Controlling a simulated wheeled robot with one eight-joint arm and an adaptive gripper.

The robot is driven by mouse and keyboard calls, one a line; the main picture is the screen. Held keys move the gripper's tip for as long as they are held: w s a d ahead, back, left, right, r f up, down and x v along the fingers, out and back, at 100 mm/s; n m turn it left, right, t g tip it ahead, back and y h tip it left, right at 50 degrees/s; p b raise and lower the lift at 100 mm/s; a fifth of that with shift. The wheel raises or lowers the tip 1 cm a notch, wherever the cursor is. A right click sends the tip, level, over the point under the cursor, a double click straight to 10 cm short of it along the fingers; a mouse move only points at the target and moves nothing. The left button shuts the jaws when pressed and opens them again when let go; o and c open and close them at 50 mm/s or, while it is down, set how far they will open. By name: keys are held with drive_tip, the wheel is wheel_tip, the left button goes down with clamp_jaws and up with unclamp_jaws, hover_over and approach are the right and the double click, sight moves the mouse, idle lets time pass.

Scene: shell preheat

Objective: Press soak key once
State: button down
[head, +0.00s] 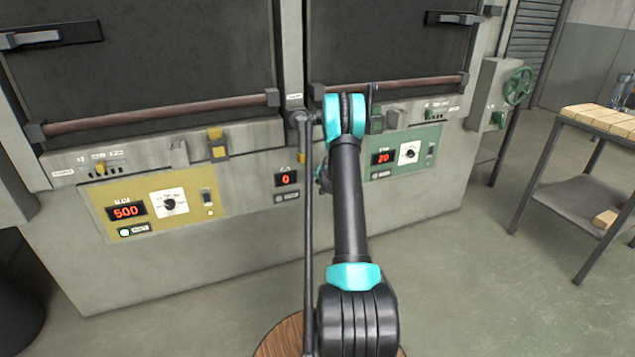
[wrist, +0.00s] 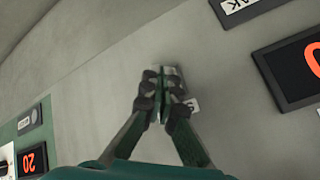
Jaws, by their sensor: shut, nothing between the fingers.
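In the head view a small dark key plate (head: 286,197) sits below the red 0 display (head: 286,179) on the grey furnace front, left of my arm. Its lettering is too small to read there. In the wrist view a plate ending in the letters AK (wrist: 240,8) is cut off by the top edge, with the display (wrist: 298,72) at the right. My gripper (wrist: 162,82) is shut and empty. In the head view my arm mostly hides the gripper.
Furnace doors with brown bars are above. A metal table (head: 590,190) stands at far right.

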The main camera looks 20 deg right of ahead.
drive_tip(key=shift+w, duration=0.25)
drive_tip(key=shift+s, duration=0.15)
idle(0.3)
drive_tip(key=shift+s, duration=0.75)
drive_tip(key=shift+s, duration=0.1)
drive_tip(key=s, duration=0.4)
drive_tip(key=shift+s+d, duration=0.15)
drive_tip(key=shift+s, duration=0.25)
idle(0.4)
